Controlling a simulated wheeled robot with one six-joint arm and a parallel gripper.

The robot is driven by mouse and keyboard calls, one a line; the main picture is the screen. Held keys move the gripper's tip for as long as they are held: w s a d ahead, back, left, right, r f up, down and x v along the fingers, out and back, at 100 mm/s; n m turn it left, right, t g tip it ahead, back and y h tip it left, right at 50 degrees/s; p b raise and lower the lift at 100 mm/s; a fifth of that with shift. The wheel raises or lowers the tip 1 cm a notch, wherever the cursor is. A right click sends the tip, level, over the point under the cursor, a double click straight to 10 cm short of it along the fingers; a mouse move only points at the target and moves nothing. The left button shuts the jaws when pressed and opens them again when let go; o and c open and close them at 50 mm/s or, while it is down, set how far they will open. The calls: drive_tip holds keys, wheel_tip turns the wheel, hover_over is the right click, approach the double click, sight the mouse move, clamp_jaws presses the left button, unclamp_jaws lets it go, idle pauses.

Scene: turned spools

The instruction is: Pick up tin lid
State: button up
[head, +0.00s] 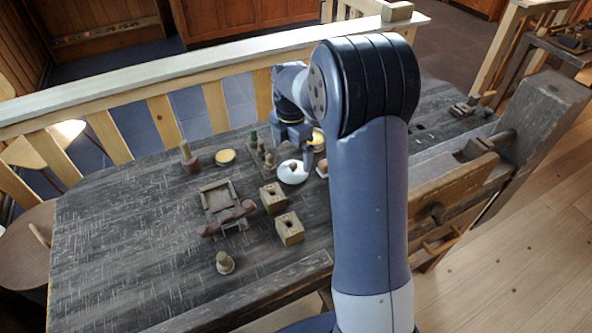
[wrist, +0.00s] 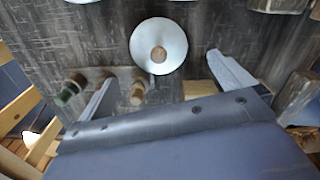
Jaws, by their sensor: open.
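The tin lid (head: 293,173) is a pale, round disc with a brown knob in its middle. It lies on the dark wooden bench (head: 110,230). In the wrist view the tin lid (wrist: 142,44) shows whole near the top centre. My gripper (head: 294,150) hangs above and just behind it in the head view, partly hidden by my arm. In the wrist view my gripper (wrist: 160,80) is open and empty. Its two fingers stand apart on either side below the lid, and neither visibly touches it.
A rack of spools (head: 262,155) stands left of the lid, close to my left finger in the wrist view. Two wooden blocks (head: 290,229) and a wooden frame (head: 220,203) stand nearer. A yellow-topped round thing (head: 225,156) lies farther left. The bench's left side is clear.

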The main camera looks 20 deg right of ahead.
sight(293, 164)
drive_tip(key=shift+w+d+f+p, duration=0.1)
drive_tip(key=shift+f+p, duration=0.05)
drive_tip(key=shift+f, duration=1.35)
drive_tip(key=shift+d+f+p, duration=0.1)
drive_tip(key=shift+f+p, duration=0.05)
drive_tip(key=shift+f, duration=1.3)
drive_tip(key=shift+c, duration=0.6)
drive_tip(key=c, duration=0.8)
drive_tip(key=shift+c, duration=0.2)
